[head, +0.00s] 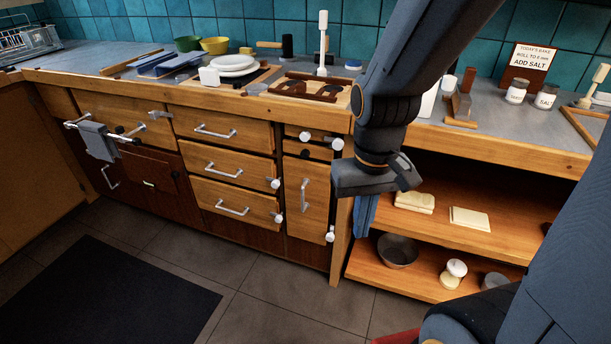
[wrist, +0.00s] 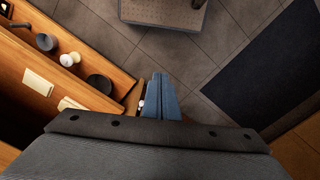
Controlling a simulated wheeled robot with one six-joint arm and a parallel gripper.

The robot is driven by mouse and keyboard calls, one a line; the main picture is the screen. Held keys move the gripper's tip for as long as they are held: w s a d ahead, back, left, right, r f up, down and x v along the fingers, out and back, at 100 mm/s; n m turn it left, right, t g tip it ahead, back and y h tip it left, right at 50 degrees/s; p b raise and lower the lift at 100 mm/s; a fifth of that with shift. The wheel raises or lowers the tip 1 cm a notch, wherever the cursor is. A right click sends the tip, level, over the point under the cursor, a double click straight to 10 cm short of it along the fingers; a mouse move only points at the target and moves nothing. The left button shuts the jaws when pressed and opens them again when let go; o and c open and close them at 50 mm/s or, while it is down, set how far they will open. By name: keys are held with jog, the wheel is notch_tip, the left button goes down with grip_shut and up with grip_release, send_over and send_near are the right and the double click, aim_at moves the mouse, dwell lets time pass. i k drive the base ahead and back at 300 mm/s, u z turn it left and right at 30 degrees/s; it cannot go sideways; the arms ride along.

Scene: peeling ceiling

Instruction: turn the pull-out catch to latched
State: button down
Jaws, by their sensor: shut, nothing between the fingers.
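The narrow pull-out (head: 305,215) is a light wood front with a vertical metal handle, left of the open shelves. My gripper (head: 365,212) hangs to the right of the pull-out, in front of the shelf post, fingers down. Its blue fingers (wrist: 160,97) are together and empty in the wrist view. A small white piece shows beside them, apparently behind.
Drawers (head: 225,167) with bar handles and white knobs fill the cabinet to the left. A towel (head: 97,141) hangs on a rail further left. Open shelves (head: 470,238) at right hold a bowl (head: 398,251) and jars. The floor in front is clear around a dark mat (head: 110,295).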

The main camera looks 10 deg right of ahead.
aim_at(330, 237)
jog(key=u, duration=1.2)
jog(key=k, duration=0.6)
jog(key=z, duration=1.6)
